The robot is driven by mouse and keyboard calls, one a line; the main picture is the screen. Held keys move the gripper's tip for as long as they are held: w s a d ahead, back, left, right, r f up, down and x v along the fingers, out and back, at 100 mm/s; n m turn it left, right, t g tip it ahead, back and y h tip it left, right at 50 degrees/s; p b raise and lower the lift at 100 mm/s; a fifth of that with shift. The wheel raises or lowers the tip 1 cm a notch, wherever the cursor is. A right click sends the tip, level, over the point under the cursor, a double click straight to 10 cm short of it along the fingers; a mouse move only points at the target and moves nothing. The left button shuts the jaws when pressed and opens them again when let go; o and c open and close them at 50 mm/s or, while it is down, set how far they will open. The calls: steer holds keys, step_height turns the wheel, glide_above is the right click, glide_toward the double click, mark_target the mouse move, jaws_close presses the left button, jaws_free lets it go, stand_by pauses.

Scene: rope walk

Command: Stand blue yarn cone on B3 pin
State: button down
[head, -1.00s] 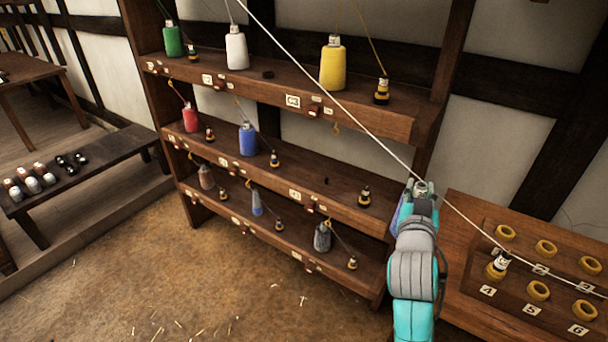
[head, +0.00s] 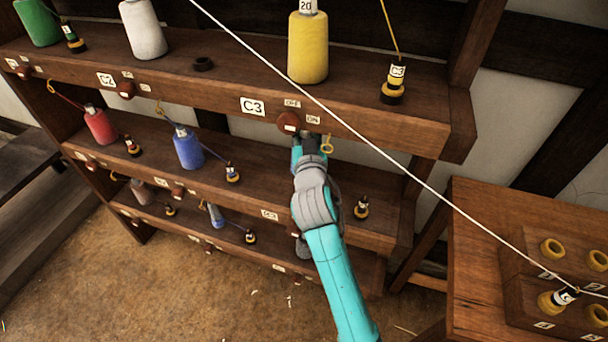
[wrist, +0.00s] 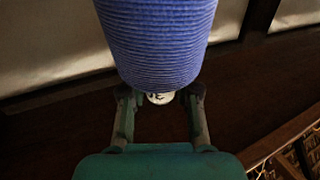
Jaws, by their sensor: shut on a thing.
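In the wrist view a blue yarn cone (wrist: 157,45) fills the top middle. Its white tube end (wrist: 160,98) sits between the fingertips of my gripper (wrist: 159,92), which is shut on it. In the head view my gripper (head: 307,142) reaches in under the front edge of the top shelf, above the middle shelf (head: 330,217). The held cone is hidden there. The label (head: 270,214) on the middle shelf's front edge, seemingly B3, is left of my arm. The B3 pin cannot be seen; my arm covers that part of the shelf.
Another blue cone (head: 188,150) and a red cone (head: 99,125) stand left on the middle shelf. A small black-and-yellow bobbin (head: 361,208) stands right of my arm. A yellow cone (head: 307,48) stands above, and a C3 knob (head: 289,122) is close. A white rope (head: 390,162) crosses the view.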

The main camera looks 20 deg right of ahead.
step_height(320, 180, down, 10)
steer(key=shift+d+r, duration=0.15)
stand_by(0.3)
steer(key=c, duration=0.8)
jaws_free()
steer(key=shift+c, duration=0.2)
steer(key=v, duration=1.2)
